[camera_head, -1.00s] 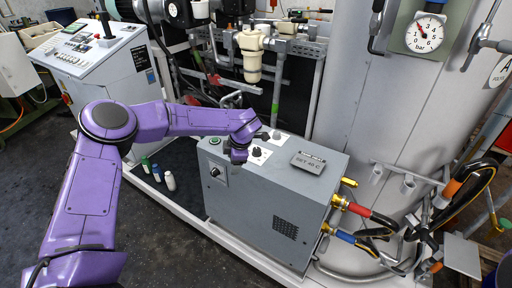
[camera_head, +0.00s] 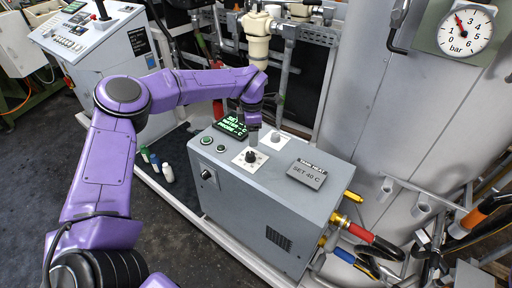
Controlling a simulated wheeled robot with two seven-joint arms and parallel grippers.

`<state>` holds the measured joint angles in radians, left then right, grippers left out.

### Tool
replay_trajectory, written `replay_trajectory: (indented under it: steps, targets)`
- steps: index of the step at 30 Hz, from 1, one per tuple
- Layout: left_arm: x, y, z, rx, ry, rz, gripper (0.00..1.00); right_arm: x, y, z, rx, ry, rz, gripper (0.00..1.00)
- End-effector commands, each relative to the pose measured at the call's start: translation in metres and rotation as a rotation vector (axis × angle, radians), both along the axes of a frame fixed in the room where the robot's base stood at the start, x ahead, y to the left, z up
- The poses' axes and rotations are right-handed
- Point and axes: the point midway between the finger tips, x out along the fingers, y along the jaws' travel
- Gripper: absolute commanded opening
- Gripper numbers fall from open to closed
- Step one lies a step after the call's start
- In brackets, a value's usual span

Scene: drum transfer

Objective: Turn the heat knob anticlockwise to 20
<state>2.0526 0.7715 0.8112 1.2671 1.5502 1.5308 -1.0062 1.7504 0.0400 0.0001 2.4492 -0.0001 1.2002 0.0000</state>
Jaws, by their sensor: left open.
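A grey cabinet (camera_head: 270,200) has a black knob (camera_head: 251,157) on a white plate on its top. A second, greyer knob (camera_head: 276,138) on another white plate stands behind and to the right. I cannot read which one is marked heat, nor either pointer's setting. My left gripper (camera_head: 254,136) is open and points down, just behind the black knob in the picture. It seems apart from both knobs, and its fingertips are hard to make out. A sign (camera_head: 306,174) on the top reads "SET 40 C". My right gripper is out of view.
A dark display with green text (camera_head: 231,126) and two round buttons sit on the cabinet's top left. A black switch (camera_head: 207,175) is on its front. Small bottles (camera_head: 155,165) stand at the left.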

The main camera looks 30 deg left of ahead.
Motion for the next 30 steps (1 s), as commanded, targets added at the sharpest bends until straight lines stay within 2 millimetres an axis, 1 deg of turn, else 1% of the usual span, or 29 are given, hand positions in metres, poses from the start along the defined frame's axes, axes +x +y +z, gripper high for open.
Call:
replay_trajectory:
  steps: [2,9,12,15,17,24,26,27,29,30]
  targets:
    - [-0.003,0.003,-0.012,0.000,0.006,0.005,0.62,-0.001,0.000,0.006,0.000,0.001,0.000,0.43]
    - [-0.003,0.007,-0.065,0.002,0.005,0.011,0.62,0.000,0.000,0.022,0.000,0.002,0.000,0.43]
    - [-0.002,0.007,-0.082,0.001,0.005,0.010,0.62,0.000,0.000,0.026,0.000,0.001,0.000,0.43]
    - [-0.001,0.006,-0.093,0.000,0.003,0.008,0.62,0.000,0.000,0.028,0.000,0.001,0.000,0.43]
    - [-0.001,0.006,-0.096,0.001,0.002,0.008,0.62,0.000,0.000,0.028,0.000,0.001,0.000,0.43]
    - [0.000,0.006,-0.098,0.001,0.000,0.007,0.62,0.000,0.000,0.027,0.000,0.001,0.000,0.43]
    - [0.000,0.006,-0.098,0.001,0.000,0.007,0.43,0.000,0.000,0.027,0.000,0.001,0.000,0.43]
    - [0.000,0.006,-0.098,0.001,0.000,0.007,0.30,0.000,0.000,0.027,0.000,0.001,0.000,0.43]
    - [0.000,0.006,-0.098,0.001,0.000,0.007,0.10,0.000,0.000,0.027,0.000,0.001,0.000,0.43]
    - [0.000,0.006,-0.098,0.001,0.001,0.006,0.06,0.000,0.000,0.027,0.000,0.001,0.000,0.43]
